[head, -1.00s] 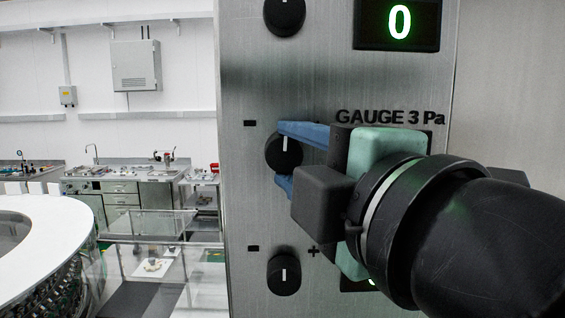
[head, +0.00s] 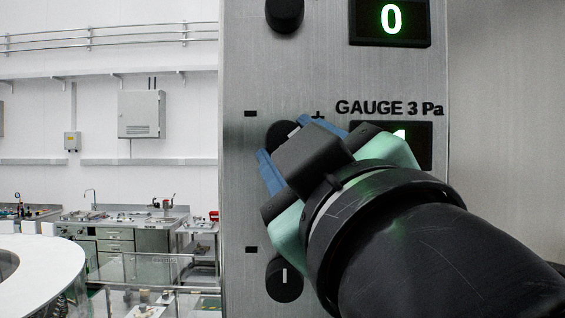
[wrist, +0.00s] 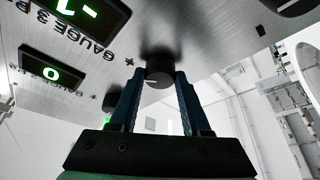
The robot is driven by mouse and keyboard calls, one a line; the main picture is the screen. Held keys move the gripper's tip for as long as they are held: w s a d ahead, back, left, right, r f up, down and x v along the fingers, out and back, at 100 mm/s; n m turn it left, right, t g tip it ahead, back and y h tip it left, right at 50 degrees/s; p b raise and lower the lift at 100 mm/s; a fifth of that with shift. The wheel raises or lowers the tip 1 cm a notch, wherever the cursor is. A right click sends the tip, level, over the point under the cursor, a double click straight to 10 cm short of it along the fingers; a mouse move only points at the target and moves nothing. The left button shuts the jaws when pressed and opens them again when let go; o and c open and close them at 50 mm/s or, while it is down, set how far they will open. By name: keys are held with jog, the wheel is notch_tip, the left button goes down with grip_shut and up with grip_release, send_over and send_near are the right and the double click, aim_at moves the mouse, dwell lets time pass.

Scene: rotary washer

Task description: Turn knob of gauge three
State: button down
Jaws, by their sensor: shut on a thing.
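The gauge three knob (head: 277,131) is a round black knob on a steel panel, mostly hidden by my gripper in the head view. In the wrist view the knob (wrist: 158,68) sits between the two blue fingertips. My gripper (head: 281,136) is shut on the knob, tilted, one finger at its lower left and one at its upper right. The label "GAUGE 3 Pa" (head: 389,108) is right of the knob. The gauge three display (head: 424,146) is partly covered in the head view. In the wrist view this display (wrist: 88,12) appears upside down and seems to read -1.
Another knob (head: 284,12) and a display (head: 390,20) reading 0 are above. A further knob (head: 284,279) is below, close to my gripper's body. A white round table (head: 40,275) and benches stand well away at left.

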jog(key=shift+a+m+t+h, duration=0.1)
jog(key=shift+m+t+h, duration=0.35)
jog(key=shift+m, duration=0.55)
jog(key=shift+c, duration=1.8)
grip_release()
jog(key=shift+f+b, duration=0.1)
jog(key=shift+b, duration=0.2)
